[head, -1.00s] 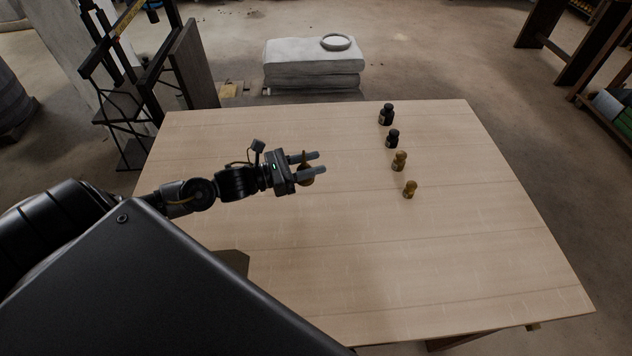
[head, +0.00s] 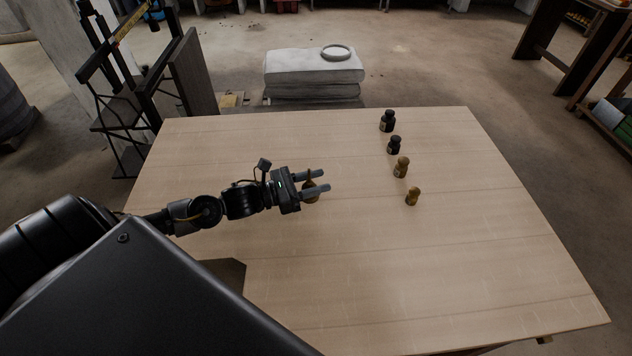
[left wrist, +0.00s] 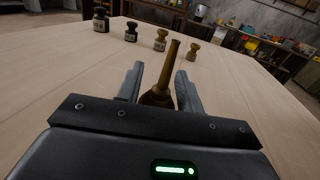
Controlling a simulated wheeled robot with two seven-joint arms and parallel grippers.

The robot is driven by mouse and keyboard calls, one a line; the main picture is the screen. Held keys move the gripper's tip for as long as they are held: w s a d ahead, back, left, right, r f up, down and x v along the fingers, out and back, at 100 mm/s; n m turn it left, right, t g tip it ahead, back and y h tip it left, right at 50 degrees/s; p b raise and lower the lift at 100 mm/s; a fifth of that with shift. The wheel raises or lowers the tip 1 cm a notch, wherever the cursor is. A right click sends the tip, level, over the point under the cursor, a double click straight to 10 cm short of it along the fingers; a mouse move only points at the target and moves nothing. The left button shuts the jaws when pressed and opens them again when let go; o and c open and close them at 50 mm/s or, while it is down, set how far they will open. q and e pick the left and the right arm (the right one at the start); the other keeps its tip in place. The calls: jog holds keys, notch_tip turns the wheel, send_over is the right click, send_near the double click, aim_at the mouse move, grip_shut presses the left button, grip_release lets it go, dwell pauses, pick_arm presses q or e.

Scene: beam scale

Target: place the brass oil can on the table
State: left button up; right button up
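The brass oil can (head: 311,195) is between the two fingers of my left gripper (head: 325,181), over the left-centre part of the table (head: 400,270). In the left wrist view the can (left wrist: 157,97) has a rounded body with a tall thin spout that leans slightly right. The fingers of the left gripper (left wrist: 160,88) stand on either side of the body and look closed on it. Its base is hidden, so I cannot tell whether it touches the table. My right gripper is not in view.
Two dark knobbed pieces (head: 387,121) (head: 394,145) and two brass-coloured ones (head: 401,167) (head: 412,196) stand in a row right of the gripper. The table's front and right areas are clear. A pale stacked block (head: 313,75) lies beyond the far edge.

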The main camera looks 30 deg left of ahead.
pick_arm(q)
jog(key=o, duration=0.4)
jog(key=shift+c, duration=0.2)
jog(key=shift+r, duration=0.2)
jog(key=v, duration=0.4)
jog(key=b+v, duration=0.1)
jog(key=v, duration=0.7)
jog(key=shift+a+f, duration=0.3)
